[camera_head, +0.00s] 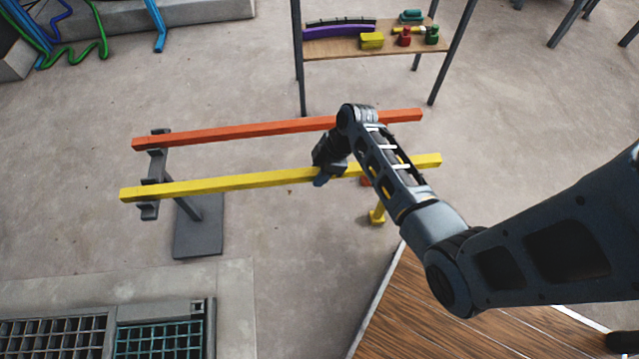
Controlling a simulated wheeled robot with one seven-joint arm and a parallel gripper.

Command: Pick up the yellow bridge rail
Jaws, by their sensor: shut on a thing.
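The yellow bridge rail (230,182) is a long straight square bar lying roughly level across the middle of the head view. Its left end is at a dark grey bracket stand (150,183). My gripper (322,178) is shut on the yellow rail a little right of its middle. The gripper and wrist hide that part of the rail and the fingertips are only partly visible. I cannot tell whether the rail touches the bracket or is just above it.
A similar orange rail (240,130) lies parallel behind the yellow one. A small yellow post (377,214) stands below its right part. A shelf table (400,48) with several coloured parts is behind. Floor grates (110,335) are at front left, a wooden platform (420,315) at front right.

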